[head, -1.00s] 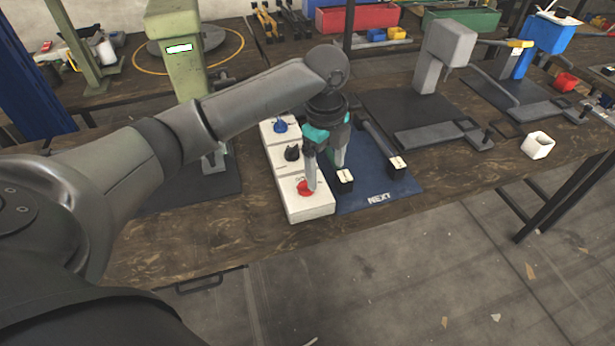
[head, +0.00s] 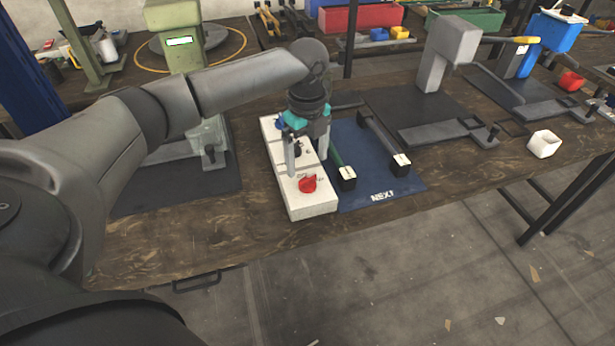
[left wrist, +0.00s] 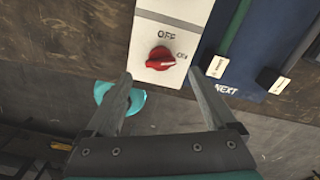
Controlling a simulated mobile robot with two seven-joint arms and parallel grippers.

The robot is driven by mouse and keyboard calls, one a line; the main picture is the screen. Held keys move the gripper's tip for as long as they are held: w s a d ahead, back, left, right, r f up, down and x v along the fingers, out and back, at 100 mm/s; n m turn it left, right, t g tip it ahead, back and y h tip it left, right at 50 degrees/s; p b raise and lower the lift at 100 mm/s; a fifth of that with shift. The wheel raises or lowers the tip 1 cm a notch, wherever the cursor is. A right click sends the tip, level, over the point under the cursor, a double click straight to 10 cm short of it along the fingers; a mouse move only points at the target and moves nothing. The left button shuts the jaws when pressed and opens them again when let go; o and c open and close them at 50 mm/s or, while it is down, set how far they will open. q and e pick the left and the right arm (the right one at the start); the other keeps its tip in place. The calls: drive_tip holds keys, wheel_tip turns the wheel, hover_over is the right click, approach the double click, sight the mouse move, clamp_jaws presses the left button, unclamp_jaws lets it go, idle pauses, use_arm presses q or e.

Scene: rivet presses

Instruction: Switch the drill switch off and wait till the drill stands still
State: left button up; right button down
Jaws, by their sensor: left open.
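The white switch box (head: 308,207) lies on the wooden bench and carries a red knob (head: 307,184) at its near end. In the left wrist view the red knob (left wrist: 160,58) has "OFF" above it and "ON" to its right, and its pale mark points roughly right, towards ON. My left gripper (head: 307,163) is open and empty over the box, just behind the red knob in the head view. In the left wrist view its fingertips (left wrist: 160,79) are apart, either side of and short of the knob. I cannot tell which machine is the drill. My right gripper is out of view.
A blue NEXT mat (head: 375,170) with two white-ended bars lies right of the box. A green machine (head: 180,40) with a lit display stands behind left.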

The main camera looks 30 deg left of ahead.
sight(308, 178)
use_arm(q)
wheel_tip(308, 178, down, 5)
drive_tip(key=shift+f+b, duration=0.1)
drive_tip(key=shift+b, duration=0.4)
